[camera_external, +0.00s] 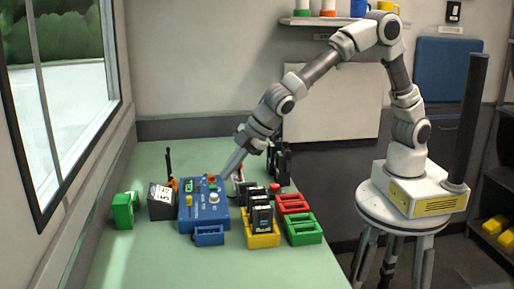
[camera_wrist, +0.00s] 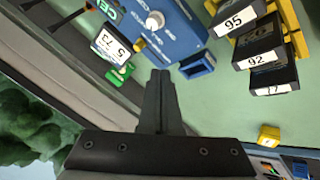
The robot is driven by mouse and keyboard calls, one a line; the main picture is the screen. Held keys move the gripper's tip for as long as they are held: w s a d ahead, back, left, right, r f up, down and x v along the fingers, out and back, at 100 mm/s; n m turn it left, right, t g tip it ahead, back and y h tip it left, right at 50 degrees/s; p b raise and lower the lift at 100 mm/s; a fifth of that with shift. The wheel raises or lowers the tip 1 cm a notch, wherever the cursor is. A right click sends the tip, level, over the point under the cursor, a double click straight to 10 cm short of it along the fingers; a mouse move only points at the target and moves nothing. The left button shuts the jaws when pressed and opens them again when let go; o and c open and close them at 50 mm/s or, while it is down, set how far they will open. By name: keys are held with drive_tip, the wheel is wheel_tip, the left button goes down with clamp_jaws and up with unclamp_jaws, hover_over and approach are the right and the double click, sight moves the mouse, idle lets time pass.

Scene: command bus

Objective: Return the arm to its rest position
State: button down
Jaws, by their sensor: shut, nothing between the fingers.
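My gripper (camera_external: 226,174) is at the end of my arm, which reaches left over the green table (camera_external: 155,262). It points down and left, close to the right back side of the blue control box (camera_external: 205,212); I cannot tell whether it touches the box. In the wrist view my gripper (camera_wrist: 161,74) is shut, its dark fingers together with nothing between them. The blue box (camera_wrist: 172,28), with a white knob, lies beyond the fingertips there.
Yellow (camera_external: 262,240), red (camera_external: 293,205) and green (camera_external: 304,229) trays stand right of the box. A black radio (camera_external: 161,201) and green case (camera_external: 123,212) stand left. The front table is clear.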

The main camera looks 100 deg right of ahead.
drive_tip(key=shift+s+r, duration=0.25)
drive_tip(key=shift+r, duration=0.1)
drive_tip(key=s+d+r+m+p, duration=0.2)
drive_tip(key=s+d+r, duration=0.2)
drive_tip(key=s+r, duration=0.3)
drive_tip(key=s+d+r+m+p, duration=0.2)
drive_tip(key=s+d+r, duration=0.1)
drive_tip(key=s+r, duration=0.4)
drive_tip(key=s+d+r+m+p, duration=0.1)
drive_tip(key=s+r+m+p, duration=0.1)
drive_tip(key=s, duration=0.8)
drive_tip(key=s+d+r+m+g+p, duration=0.1)
drive_tip(key=s+r+p, duration=0.2)
drive_tip(key=s, duration=0.8)
drive_tip(key=shift+s+d+m+y, duration=0.15)
drive_tip(key=shift+s+m+y, duration=0.15)
drive_tip(key=shift+m+y, duration=0.1)
drive_tip(key=c, duration=1.6)
unclamp_jaws()
